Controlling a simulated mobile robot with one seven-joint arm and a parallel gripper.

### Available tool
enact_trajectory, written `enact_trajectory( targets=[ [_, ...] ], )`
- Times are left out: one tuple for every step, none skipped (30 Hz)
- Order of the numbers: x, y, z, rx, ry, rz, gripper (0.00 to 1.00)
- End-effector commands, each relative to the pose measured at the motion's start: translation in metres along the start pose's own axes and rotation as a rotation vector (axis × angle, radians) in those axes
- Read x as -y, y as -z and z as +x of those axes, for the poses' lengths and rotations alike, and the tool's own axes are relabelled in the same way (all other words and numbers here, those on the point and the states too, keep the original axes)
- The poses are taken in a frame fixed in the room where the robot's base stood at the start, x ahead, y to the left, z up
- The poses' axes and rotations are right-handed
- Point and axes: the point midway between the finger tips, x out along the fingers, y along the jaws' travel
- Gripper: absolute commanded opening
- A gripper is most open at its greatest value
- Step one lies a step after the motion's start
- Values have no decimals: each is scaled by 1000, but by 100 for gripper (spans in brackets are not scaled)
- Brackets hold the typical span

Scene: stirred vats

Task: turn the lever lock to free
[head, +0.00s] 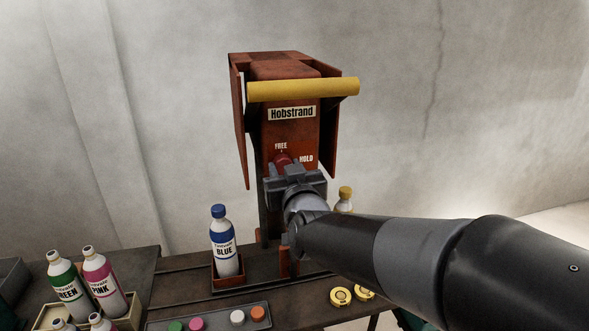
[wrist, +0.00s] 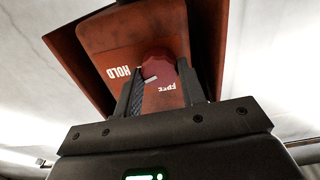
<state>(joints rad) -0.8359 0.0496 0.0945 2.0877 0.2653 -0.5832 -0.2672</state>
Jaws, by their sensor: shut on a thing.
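The lever lock is a small dark red knob (head: 282,159) on the front of the rust-red Hobstrand machine (head: 292,128). The label FREE (head: 281,146) is above it and HOLD (head: 306,159) is to its right. My gripper (head: 290,174) is at the machine's front, shut on the knob. In the wrist view the knob (wrist: 158,68) sits between the two fingers of my gripper (wrist: 160,78), with HOLD (wrist: 119,72) on the left and FREE (wrist: 166,87) below right. My gripper hides part of the knob, and which label it points to is not clear.
A yellow bar (head: 303,89) crosses the machine above the labels. A blue-capped bottle (head: 222,243) stands in a holder below left, and a yellow-capped bottle (head: 345,200) is partly behind my arm. Loose caps lie in a tray (head: 215,313) in front. More bottles (head: 103,279) stand at left.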

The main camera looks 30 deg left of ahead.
Motion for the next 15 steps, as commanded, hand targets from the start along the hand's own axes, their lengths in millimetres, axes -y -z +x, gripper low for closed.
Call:
enact_trajectory(
  targets=[
    [0, 0, 0, 0, -1, -44, 14],
    [0, 0, 0, 0, -1, -73, 14],
    [0, 0, 0, 0, -1, -111, 14],
    [0, 0, 0, 0, -1, -140, 14],
    [0, 0, 0, 0, -1, -168, 14],
    [0, 0, 0, 0, -1, -206, 14],
    [0, 0, 0, 0, -1, -235, 14],
    [0, 0, 0, 0, -1, -263, 14],
    [0, 0, 0, 1, -1, -301, 14],
    [0, 0, 0, 0, -1, -330, 14],
    [0, 0, 0, 1, 0, -358, 14],
    [0, 0, 0, 1, 0, -396, 14],
    [0, 0, 0, 0, 0, -425, 14],
    [0, 0, 0, 1, 0, -453, 14],
    [0, 0, 0, 0, 0, -491, 14]
  ],
)
